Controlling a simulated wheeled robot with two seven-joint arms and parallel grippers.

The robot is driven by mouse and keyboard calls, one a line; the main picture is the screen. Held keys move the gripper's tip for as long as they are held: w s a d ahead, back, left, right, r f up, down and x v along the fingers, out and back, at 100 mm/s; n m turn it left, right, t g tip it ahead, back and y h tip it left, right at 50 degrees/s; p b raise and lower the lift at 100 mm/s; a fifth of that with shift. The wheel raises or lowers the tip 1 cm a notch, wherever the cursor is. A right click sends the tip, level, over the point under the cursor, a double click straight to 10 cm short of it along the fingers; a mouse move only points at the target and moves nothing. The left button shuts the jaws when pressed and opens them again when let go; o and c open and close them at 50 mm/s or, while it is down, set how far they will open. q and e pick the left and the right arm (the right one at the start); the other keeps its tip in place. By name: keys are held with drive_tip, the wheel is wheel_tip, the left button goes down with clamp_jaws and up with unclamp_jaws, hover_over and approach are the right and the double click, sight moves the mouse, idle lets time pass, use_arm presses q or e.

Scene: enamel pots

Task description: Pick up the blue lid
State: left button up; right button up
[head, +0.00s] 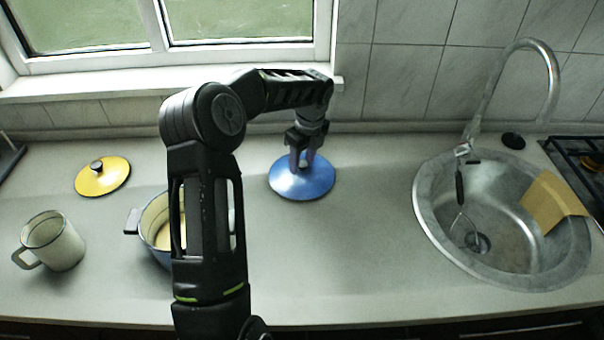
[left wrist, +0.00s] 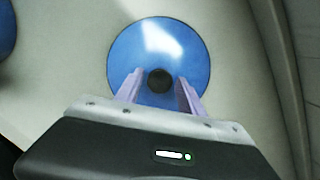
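The blue lid (head: 301,183) lies on the counter in the middle of the head view, below the window's right end. In the left wrist view the blue lid (left wrist: 158,50) shows from above with a dark round knob (left wrist: 159,81). My left gripper (head: 304,163) is over the lid, pointing down. In the left wrist view its two pale fingers (left wrist: 160,88) are spread, one on each side of the knob with gaps between. The exact height of the fingertips is hard to tell. My right gripper is not in view.
A blue pot (head: 152,232) stands partly hidden behind my left arm. A cream mug (head: 52,243) and a yellow lid (head: 102,177) are at the left. A sink (head: 432,215) with a whisk (head: 461,200) and a tan cloth (head: 548,207) is at the right. The counter between lid and sink is clear.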

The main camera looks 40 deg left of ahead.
sight(303, 163)
use_arm(q)
clamp_jaws()
idle(0.4)
drive_tip(key=shift+r, duration=0.55)
wheel_tip(303, 163, up, 9)
drive_tip(key=b, duration=0.1)
idle(0.3)
